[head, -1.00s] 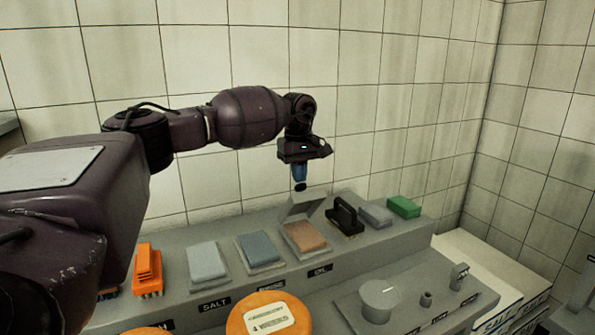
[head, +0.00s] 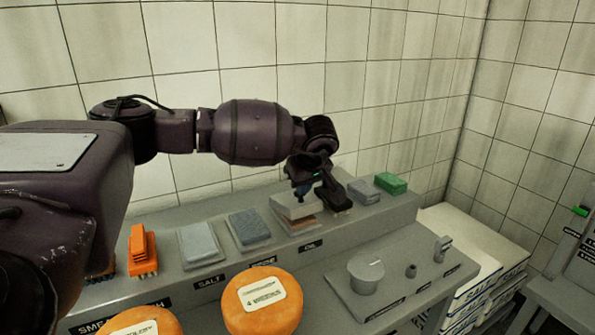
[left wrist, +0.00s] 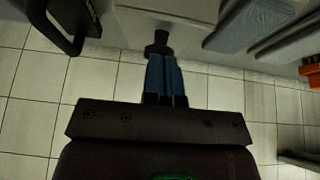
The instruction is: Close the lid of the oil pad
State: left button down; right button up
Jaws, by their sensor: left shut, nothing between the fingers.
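The oil pad (head: 303,223) is a brown block in a grey tray on the raised shelf, above the OIL label. Its grey lid (head: 283,207) is tilted low over it; a strip of brown shows beneath. My left gripper (head: 303,190) is shut and empty, pointing down at the lid. In the left wrist view the blue fingers (left wrist: 160,62) reach the edge of a pale panel (left wrist: 185,18), apparently the lid. Contact appears likely but is hard to confirm. My right gripper is not in view.
A grey block (head: 364,191) and green block (head: 391,183) lie beyond. Cheese wheels (head: 262,315) are in front; a tiled wall is behind.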

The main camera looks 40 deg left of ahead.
aim_at(305, 204)
pick_arm(q)
jog(key=shift+s+d+f, duration=0.15)
jog(key=shift+d+f, duration=0.1)
jog(key=shift+f, duration=0.2)
jog(key=shift+s+d+f, duration=0.1)
jog(key=shift+d+f, duration=0.15)
jog(key=shift+f, duration=0.2)
jog(key=shift+s+d+f+b, duration=0.15)
jog(key=shift+d+f+b, duration=0.15)
jog(key=shift+f, duration=0.35)
jog(key=shift+d+f, duration=0.1)
jog(key=shift+f, duration=0.05)
